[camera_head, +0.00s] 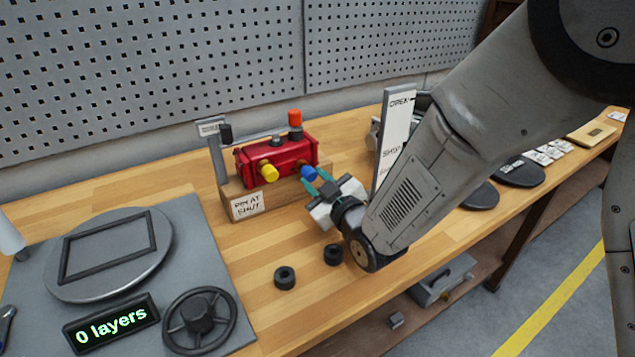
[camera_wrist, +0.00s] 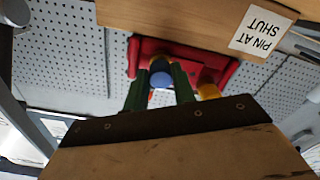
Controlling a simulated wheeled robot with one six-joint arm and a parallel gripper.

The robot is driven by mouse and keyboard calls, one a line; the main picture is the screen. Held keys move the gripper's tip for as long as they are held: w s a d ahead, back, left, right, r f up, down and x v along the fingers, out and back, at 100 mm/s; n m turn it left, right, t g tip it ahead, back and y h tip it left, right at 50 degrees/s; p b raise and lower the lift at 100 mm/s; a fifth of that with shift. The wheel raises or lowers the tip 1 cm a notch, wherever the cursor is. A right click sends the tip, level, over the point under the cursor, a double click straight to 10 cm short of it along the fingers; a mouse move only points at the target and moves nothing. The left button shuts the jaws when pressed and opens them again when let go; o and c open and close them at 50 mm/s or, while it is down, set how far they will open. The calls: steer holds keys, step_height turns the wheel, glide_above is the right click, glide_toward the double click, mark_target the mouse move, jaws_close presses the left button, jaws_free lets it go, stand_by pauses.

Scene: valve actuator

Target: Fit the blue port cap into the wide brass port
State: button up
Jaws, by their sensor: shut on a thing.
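The blue port cap (camera_head: 308,172) is at the front face of the red valve actuator (camera_head: 285,155), toward its right end. My gripper (camera_head: 318,185) is shut on the cap, its green fingers on either side. In the wrist view the blue cap (camera_wrist: 161,80) shows between the fingers, in front of the red body (camera_wrist: 140,58). The wide brass port is hidden behind the cap and fingers, so I cannot tell how far the cap is in. A yellow cap (camera_head: 268,172) sits on the same face to the left.
A wooden block with a "PIN AT SHUT" label (camera_head: 248,204) carries the actuator. An upright OPEN/SHUT sign (camera_head: 397,135) stands just right of it. Two black rings (camera_head: 285,278) lie in front. A handwheel (camera_head: 199,318) and round plate (camera_head: 110,255) are at left.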

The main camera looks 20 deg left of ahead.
steer(key=shift+w+a, duration=0.3)
steer(key=shift+a, duration=0.05)
steer(key=o, duration=1)
steer(key=v, duration=0.8)
steer(key=w+d+r+m+g+h, duration=0.1)
steer(key=d+r+m+h, duration=0.3)
steer(key=d, duration=0.8)
steer(key=w+d+r+m+g+h, duration=0.15)
steer(key=d+m+h, duration=0.35)
steer(key=d, duration=0.7)
steer(key=s+d+r+m+g+h, duration=0.1)
steer(key=s+d+m+g, duration=0.1)
steer(key=s+d, duration=0.3)
steer(key=s+d+r+m+g+h, duration=0.2)
steer(key=s+d, duration=0.4)
steer(key=s, duration=0.5)
steer(key=s+d+r+m+g+h, duration=0.1)
steer(key=s+d+g, duration=0.3)
steer(key=s, duration=0.5)
steer(key=shift+d+r+m+h, duration=0.3)
steer(key=shift+d+r+m, duration=0.2)
steer(key=shift+d+r, duration=0.25)
